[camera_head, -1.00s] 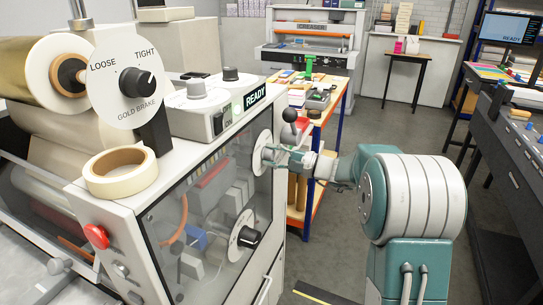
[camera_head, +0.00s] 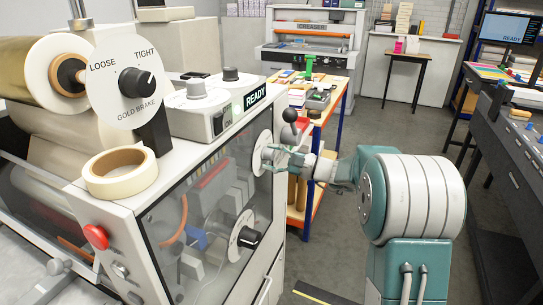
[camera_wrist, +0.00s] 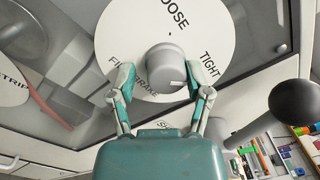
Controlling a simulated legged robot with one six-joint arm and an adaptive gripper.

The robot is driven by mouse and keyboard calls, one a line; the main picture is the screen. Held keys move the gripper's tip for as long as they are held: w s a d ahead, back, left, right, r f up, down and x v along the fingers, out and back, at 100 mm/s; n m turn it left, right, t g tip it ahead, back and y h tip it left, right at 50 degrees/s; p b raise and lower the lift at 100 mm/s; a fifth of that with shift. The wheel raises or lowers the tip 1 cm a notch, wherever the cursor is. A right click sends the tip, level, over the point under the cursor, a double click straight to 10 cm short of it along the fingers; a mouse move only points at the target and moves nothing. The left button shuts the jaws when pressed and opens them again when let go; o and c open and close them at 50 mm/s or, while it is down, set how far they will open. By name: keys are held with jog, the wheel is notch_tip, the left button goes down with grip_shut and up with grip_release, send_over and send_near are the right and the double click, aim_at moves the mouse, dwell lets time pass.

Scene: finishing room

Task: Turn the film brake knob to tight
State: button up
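The film brake knob (camera_wrist: 165,68) is a grey round knob on a white dial (camera_wrist: 120,40) in the wrist view. LOOSE is at the dial's top and TIGHT at its right. A light mark shows at the knob's lower right; its exact setting is hard to read. My gripper (camera_wrist: 162,78) is open, with one finger on each side of the knob. A gap shows at the left finger; contact at the right finger is unclear.
A black ball-ended lever (camera_wrist: 297,101) stands close right of my gripper. The machine's front carries another dial (camera_head: 244,234) below. The gold brake knob (camera_head: 137,83) is on its own dial at upper left. A tape roll (camera_head: 120,175) lies on top. Floor at right is open.

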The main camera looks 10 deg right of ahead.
jog(key=shift+d+r, duration=0.1)
jog(key=shift+r, duration=0.05)
jog(key=v, duration=1.1)
jog(key=shift+s+d+f, duration=0.2)
jog(key=shift+d+f, duration=0.05)
jog(key=shift+d, duration=0.1)
jog(key=shift+a, duration=0.1)
jog(key=s+a+n+g+h, duration=0.5)
jog(key=s+a+n+g, duration=0.2)
jog(key=s+a, duration=0.65)
jog(key=s+d+f+n+t+h, duration=0.1)
jog(key=s+n+h, duration=0.2)
jog(key=s+h, duration=0.2)
jog(key=s+d+f+n+h, duration=0.1)
jog(key=s+n+h, duration=0.3)
jog(key=s, duration=0.7)
jog(key=shift+d+f+t+h, duration=0.2)
jog(key=shift+d+t+h, duration=0.2)
jog(key=shift+d, duration=0.35)
